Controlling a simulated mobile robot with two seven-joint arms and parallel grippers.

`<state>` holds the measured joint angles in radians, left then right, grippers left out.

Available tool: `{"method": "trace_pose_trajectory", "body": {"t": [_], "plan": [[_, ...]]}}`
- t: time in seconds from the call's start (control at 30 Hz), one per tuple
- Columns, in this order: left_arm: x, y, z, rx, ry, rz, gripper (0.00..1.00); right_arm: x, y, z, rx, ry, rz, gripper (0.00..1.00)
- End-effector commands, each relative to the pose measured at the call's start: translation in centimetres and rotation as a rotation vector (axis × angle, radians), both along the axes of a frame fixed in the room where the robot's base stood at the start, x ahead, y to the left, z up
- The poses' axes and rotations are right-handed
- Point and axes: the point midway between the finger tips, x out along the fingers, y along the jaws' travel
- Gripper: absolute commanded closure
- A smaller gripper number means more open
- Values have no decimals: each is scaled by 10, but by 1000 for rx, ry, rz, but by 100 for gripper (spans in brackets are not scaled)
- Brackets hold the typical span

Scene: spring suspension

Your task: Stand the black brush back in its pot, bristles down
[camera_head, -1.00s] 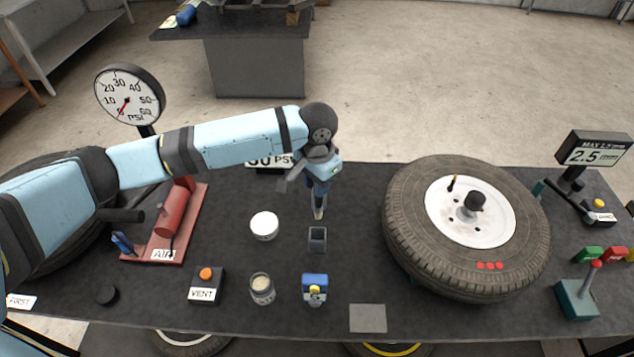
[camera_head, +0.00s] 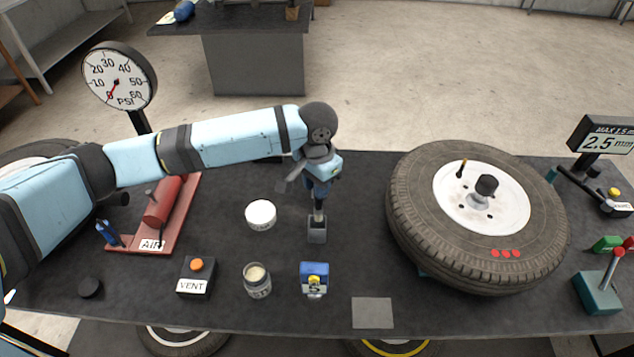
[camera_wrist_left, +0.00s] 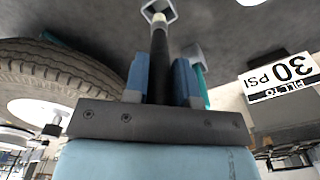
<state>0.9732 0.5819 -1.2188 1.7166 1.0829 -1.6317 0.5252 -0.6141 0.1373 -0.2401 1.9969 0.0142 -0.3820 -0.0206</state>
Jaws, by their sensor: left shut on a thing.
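My left gripper (camera_head: 319,188) is shut on the black brush (camera_head: 318,207) and holds it roughly upright, bristle end down. In the left wrist view the brush's dark handle (camera_wrist_left: 158,62) runs between the blue fingers of the gripper (camera_wrist_left: 160,88). The small grey square pot (camera_head: 317,236) stands on the bench directly below, and the brush's lower end is at its mouth. The pot's rim (camera_wrist_left: 172,10) surrounds the brush tip in the left wrist view; I cannot tell how deep the bristles are. My right gripper is not in view.
A white-lidded tub (camera_head: 261,214) stands left of the pot. An open jar (camera_head: 257,282) and a blue device (camera_head: 314,278) stand nearer the front edge. The big tyre (camera_head: 410,235) lies to the right. Bare bench lies between pot and tyre.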

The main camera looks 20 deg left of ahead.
Motion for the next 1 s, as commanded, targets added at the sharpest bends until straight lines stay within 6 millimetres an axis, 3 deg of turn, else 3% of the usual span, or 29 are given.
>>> {"method": "trace_pose_trajectory", "body": {"t": [0.5, 0.93, 0.97, 1.0], "plan": [[0, 0, -40, -1, 0, 1, 99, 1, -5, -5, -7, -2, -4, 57], [0, 0, -47, 0, -1, 0, 99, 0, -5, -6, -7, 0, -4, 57], [0, 0, -47, 0, -1, 0, 71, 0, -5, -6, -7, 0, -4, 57], [0, 0, -47, 0, -1, 0, 62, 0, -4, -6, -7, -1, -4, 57]]}}
